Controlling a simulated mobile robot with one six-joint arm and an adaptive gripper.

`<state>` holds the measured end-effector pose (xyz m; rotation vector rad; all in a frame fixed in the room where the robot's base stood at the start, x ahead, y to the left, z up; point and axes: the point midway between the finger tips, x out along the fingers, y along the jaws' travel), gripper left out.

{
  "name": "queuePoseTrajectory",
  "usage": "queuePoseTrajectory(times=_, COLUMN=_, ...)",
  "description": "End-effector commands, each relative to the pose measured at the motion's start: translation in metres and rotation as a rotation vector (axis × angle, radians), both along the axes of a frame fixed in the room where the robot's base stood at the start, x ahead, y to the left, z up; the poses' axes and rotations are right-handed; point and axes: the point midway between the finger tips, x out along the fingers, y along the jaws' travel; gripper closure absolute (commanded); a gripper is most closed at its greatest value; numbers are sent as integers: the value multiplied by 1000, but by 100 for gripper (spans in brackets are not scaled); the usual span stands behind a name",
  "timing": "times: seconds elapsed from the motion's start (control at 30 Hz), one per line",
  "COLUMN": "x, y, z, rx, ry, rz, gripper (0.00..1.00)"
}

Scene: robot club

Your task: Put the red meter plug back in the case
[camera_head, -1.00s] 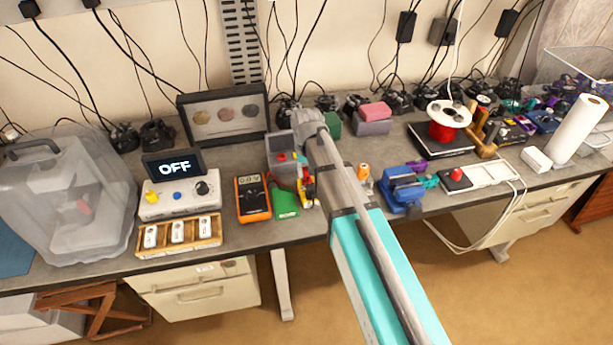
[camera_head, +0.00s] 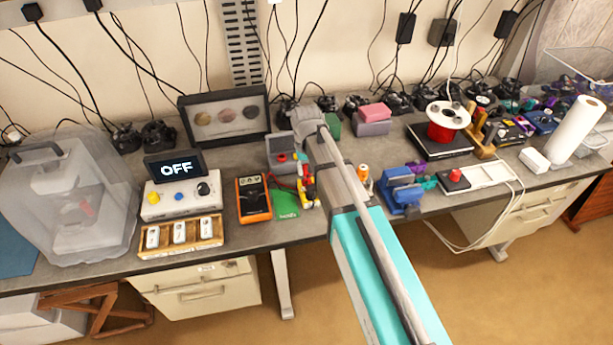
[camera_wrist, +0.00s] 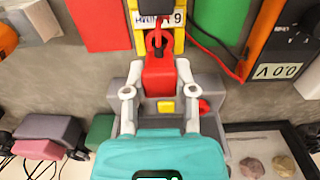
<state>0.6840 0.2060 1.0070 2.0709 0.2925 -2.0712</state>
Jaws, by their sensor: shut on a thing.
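The red meter plug (camera_wrist: 159,76) is between the two pale fingers of my gripper (camera_wrist: 158,93) in the wrist view, and the gripper is shut on it. A black end of the plug points toward a yellow and black labelled piece (camera_wrist: 178,38). In the head view my arm partly hides the gripper, and red shows by the yellow piece (camera_head: 308,190). The open grey case (camera_head: 280,158) lies behind it on the bench. In the wrist view the grey case (camera_wrist: 213,122) is below and beside the plug, with a red part and a yellow block showing near it.
The orange multimeter (camera_head: 253,199) with its red lead stands left of the plug, beside a green flat item (camera_head: 284,203). A display frame (camera_head: 224,113) stands behind the case. A blue vise (camera_head: 401,190) is at the right. The bench's front left holds a switch rack (camera_head: 180,235).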

Motion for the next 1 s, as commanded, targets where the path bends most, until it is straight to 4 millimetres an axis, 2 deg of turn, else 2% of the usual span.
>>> queuePoseTrajectory(times=0.5, x=0, y=0, z=20, rx=0, ry=0, rz=0, gripper=100)
queuePoseTrajectory(times=0.9, x=0, y=0, z=21, rx=0, ry=0, rz=0, gripper=100)
queuePoseTrajectory(times=0.93, x=0, y=0, z=21, rx=0, ry=0, rz=0, gripper=69)
queuePoseTrajectory(times=1.0, x=0, y=0, z=21, rx=0, ry=0, rz=0, gripper=82)
